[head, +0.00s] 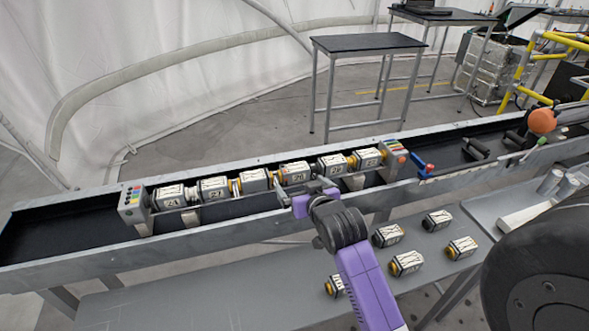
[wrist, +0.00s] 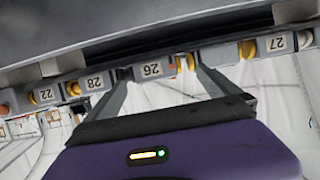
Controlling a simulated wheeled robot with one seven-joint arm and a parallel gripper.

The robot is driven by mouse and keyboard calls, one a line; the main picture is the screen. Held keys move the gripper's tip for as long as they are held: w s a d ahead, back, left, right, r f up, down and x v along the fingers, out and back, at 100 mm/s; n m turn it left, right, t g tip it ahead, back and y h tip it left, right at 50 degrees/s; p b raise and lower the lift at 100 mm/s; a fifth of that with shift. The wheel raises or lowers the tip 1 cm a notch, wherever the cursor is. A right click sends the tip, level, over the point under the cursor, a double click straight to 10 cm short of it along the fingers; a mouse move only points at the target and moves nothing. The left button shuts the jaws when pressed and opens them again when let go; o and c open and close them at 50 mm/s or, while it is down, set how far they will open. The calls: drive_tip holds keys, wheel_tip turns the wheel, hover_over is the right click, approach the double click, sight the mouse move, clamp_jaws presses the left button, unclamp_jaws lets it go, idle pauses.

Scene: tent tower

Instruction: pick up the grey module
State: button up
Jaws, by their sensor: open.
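Several grey modules with black-and-white number labels sit in a row in the long trough. The one labelled 26 (head: 294,172) is near the middle; it also shows in the wrist view (wrist: 151,70). The labels alone do not tell which is the task's grey module. My gripper (head: 293,191) is open, with its fingers pointing toward module 26. In the wrist view the fingertips (wrist: 164,76) lie on either side of module 26 in the picture. I cannot tell whether they touch it. Yellow-orange connectors show between neighbouring modules.
An end block with coloured buttons (head: 133,204) and another (head: 393,155) bound the row. The trough's front wall (head: 240,229) runs below my gripper. Several loose modules, one here (head: 406,262), lie on the lower shelf (head: 220,300). A black-topped table (head: 367,43) stands behind.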

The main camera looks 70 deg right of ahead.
sight(297, 174)
drive_tip(key=shift+w+d+r, duration=0.1)
drive_tip(key=shift+d+r, duration=0.05)
drive_tip(key=shift+d, duration=0.35)
drive_tip(key=shift+d+r, duration=0.15)
drive_tip(key=shift+d, duration=0.35)
drive_tip(key=shift+p+x, duration=0.7)
drive_tip(key=shift+x, duration=2.9)
drive_tip(key=shift+a+f, duration=0.1)
drive_tip(key=shift+c, duration=0.2)
drive_tip(key=c, duration=1.4)
drive_tip(key=shift+c, duration=0.5)
